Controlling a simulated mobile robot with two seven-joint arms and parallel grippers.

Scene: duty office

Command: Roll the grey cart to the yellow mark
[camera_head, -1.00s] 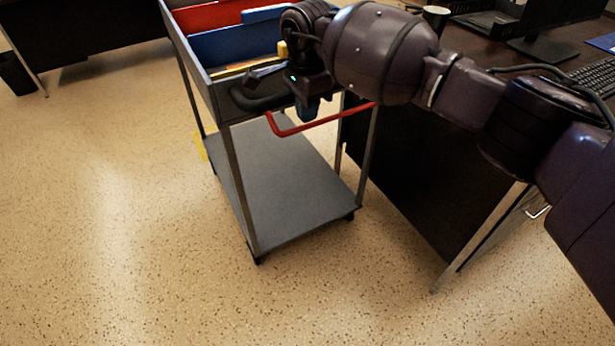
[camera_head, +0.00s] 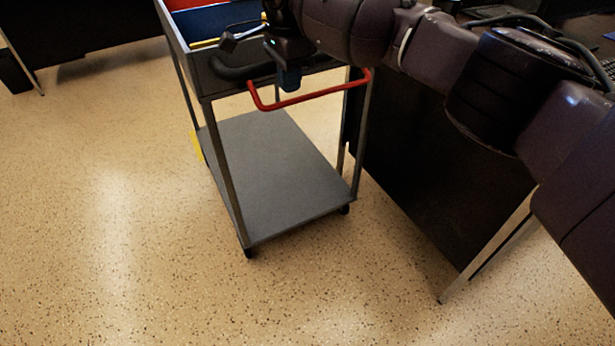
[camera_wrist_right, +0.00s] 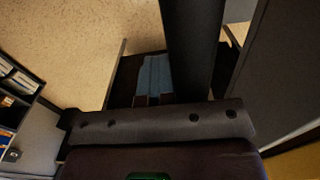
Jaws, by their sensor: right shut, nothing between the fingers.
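The grey cart (camera_head: 282,178) stands on the speckled floor, its flat lower shelf bare. A red handle bar (camera_head: 315,95) sticks out at its near end. The yellow mark (camera_head: 196,146) shows as a small strip on the floor by the cart's left side, partly hidden behind the cart. My right gripper (camera_head: 290,79) is at the cart's near upper edge, just above the handle in the picture; I cannot tell whether it touches. Its bluish fingers (camera_wrist_right: 152,78) look shut and empty in the wrist view. My left gripper is not in view.
A dark desk (camera_head: 400,185) with a metal leg (camera_head: 490,245) stands close along the cart's right side. A black bin (camera_head: 13,72) stands by another dark desk (camera_head: 90,30) at the far left. The floor left of the cart is clear.

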